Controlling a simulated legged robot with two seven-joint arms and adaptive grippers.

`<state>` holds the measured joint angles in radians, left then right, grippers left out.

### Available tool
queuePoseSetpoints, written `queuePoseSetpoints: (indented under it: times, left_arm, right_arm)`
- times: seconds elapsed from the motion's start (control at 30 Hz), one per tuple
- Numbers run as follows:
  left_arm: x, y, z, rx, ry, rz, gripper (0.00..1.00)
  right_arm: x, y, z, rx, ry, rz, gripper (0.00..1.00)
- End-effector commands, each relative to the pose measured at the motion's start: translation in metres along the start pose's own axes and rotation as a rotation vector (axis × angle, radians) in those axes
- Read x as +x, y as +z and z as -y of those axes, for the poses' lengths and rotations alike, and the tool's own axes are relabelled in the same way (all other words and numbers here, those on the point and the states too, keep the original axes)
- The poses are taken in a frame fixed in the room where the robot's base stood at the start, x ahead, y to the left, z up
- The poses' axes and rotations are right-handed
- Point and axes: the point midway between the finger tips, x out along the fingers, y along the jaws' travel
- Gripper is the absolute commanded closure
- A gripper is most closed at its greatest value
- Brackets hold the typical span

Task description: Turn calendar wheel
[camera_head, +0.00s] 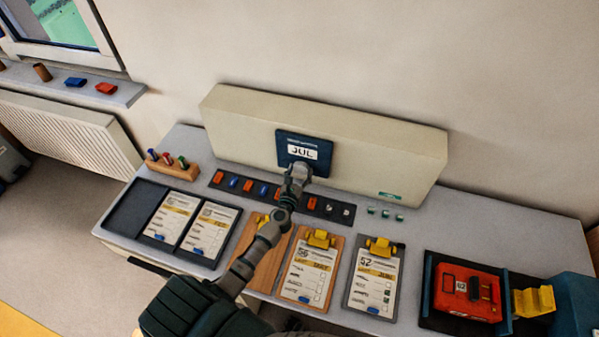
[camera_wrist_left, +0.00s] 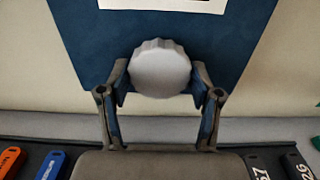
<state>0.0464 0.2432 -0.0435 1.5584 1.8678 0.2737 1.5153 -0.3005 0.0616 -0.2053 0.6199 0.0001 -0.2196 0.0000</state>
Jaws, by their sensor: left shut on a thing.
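The calendar is a dark blue plate (camera_head: 318,150) on the front of a long cream box, and its white window (camera_head: 301,153) reads JUL. The wheel (camera_wrist_left: 160,68) is a light grey ribbed knob below the window in the left wrist view. My left gripper (camera_head: 297,172) reaches up to the plate in the head view and hides the wheel there. In the left wrist view the left gripper (camera_wrist_left: 160,85) has its two fingers on either side of the wheel, shut on it. My right gripper is not in view.
Below the plate lies a dark strip (camera_head: 260,190) with red, blue and black tags. Several clipboards (camera_head: 309,270) lie on the grey table. A wooden block with coloured pegs (camera_head: 173,166) stands at left. A red case (camera_head: 466,293) sits at right.

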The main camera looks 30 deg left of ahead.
Motion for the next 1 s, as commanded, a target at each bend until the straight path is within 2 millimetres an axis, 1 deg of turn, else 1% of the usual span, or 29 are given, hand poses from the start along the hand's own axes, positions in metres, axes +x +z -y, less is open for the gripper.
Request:
queuePoseSetpoints:
  times: [0.03, 0.23, 0.37, 0.53, 0.77, 1.0]
  left_arm:
    - [0.000, -0.001, -0.005, 0.003, 0.010, -0.002, 0.71]
    - [0.000, -0.002, -0.004, 0.009, 0.006, -0.003, 0.71]
    - [0.000, -0.002, -0.003, 0.021, 0.004, -0.003, 0.71]
    - [0.000, -0.002, -0.003, 0.042, 0.004, -0.004, 0.71]
    - [0.000, -0.003, -0.003, 0.061, 0.006, -0.005, 0.71]
    - [-0.001, -0.003, -0.002, 0.074, 0.004, -0.005, 0.71]
  right_arm:
    - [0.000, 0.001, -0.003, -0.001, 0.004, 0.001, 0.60]
    - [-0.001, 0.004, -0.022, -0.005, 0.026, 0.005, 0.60]
    - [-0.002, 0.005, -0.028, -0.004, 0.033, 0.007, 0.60]
    - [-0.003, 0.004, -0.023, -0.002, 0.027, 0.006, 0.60]
    - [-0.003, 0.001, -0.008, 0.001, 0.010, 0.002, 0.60]
    - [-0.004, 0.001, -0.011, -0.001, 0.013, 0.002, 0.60]
